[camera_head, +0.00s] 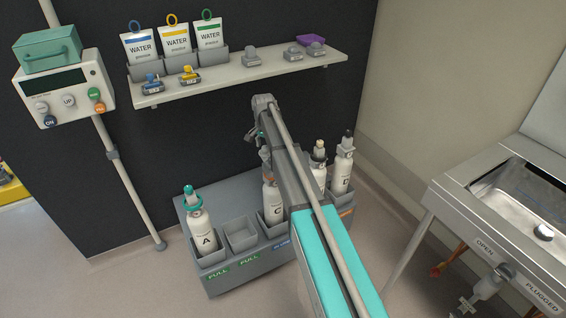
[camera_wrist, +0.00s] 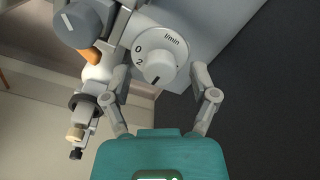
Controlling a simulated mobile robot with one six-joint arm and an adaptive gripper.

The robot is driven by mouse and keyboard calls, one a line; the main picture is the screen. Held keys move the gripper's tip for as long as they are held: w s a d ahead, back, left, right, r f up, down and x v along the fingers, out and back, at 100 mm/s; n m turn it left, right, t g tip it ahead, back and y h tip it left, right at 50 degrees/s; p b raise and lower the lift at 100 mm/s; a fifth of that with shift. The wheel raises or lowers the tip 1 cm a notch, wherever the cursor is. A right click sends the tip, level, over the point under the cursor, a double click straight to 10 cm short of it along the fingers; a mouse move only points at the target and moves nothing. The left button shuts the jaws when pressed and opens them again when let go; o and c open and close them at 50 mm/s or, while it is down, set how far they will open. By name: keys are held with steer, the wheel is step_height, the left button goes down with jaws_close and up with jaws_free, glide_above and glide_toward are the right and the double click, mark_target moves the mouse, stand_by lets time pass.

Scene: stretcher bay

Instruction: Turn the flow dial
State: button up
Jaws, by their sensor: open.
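In the wrist view, a round white flow dial (camera_wrist: 174,40) marked "l/min", with 0 and 2 on its left side, faces the camera. Its raised white knob (camera_wrist: 159,68) has a dark mark at the lower edge, below the 2. My gripper (camera_wrist: 162,60) is open, with one finger on each side of the dial. I cannot tell whether either finger touches it.
White cylinders, including A (camera_head: 203,236) and D (camera_head: 342,174), stand in the rack. A shelf (camera_head: 225,84) holds water packs above. A metal sink (camera_head: 520,190) stands at right.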

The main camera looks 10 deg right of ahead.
mark_target(266, 147)
steer(key=shift+m, duration=1.1)
step_height(266, 147, up, 14)
steer(key=p, duration=1.4)
steer(key=s+n, duration=0.9)
steer(key=s, duration=1.9)
steer(key=shift+r+p, duration=0.4)
steer(key=shift+r, duration=0.05)
steer(key=s+n, duration=0.2)
steer(key=s, duration=0.5)
steer(key=shift+s+r, duration=0.15)
steer(key=shift+s, duration=0.2)
